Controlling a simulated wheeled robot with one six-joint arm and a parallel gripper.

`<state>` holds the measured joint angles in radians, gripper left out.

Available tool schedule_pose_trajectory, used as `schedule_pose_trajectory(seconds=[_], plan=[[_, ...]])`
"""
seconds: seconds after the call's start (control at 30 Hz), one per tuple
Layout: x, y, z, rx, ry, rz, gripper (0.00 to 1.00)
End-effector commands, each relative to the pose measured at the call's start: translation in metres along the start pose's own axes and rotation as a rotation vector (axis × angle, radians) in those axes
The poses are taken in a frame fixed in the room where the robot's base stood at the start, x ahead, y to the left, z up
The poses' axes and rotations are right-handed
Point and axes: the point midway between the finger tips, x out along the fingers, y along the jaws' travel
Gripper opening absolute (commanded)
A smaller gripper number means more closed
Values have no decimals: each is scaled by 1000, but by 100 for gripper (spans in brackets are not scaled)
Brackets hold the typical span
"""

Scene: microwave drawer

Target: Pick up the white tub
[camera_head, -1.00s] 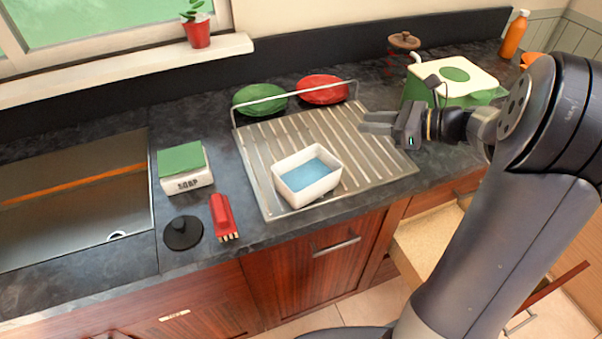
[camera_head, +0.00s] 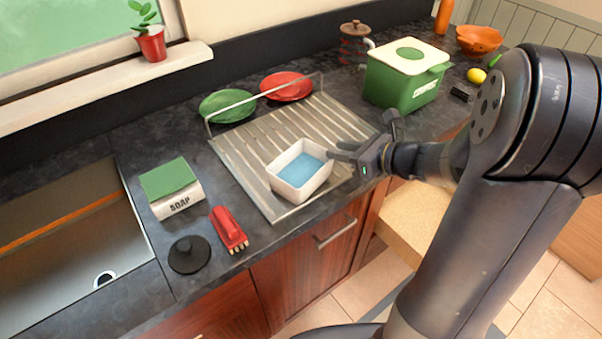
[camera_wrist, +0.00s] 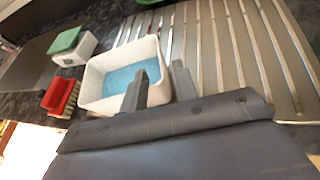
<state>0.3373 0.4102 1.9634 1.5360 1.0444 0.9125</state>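The white tub (camera_head: 281,186) is an open rectangular container with a blue inside bottom. It stands upright on the front part of the metal drying rack (camera_head: 243,158). My gripper (camera_head: 338,153) is just to the right of the tub, with its fingers pointing left at its right rim. In the wrist view the tub (camera_wrist: 98,92) lies ahead and left of centre, and the gripper (camera_wrist: 158,85) overlaps its near right corner. The two fingers are apart with a gap between them. Whether a finger touches the rim or sits over it I cannot tell.
A green plate (camera_head: 226,106) and a red plate (camera_head: 287,87) stand at the rack's back behind a wire rail. A soap box (camera_head: 178,203), red brush (camera_head: 228,229) and black lid (camera_head: 188,255) lie left. A green compost bin (camera_head: 402,85) stands behind my arm.

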Motion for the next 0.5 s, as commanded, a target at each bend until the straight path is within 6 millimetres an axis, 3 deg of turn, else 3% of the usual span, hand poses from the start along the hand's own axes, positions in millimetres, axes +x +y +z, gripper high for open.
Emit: schedule_pose_trajectory(seconds=[0.3,0.5], plan=[[43,1,0,-2,1,4,28],[52,0,0,-1,0,1,28]])
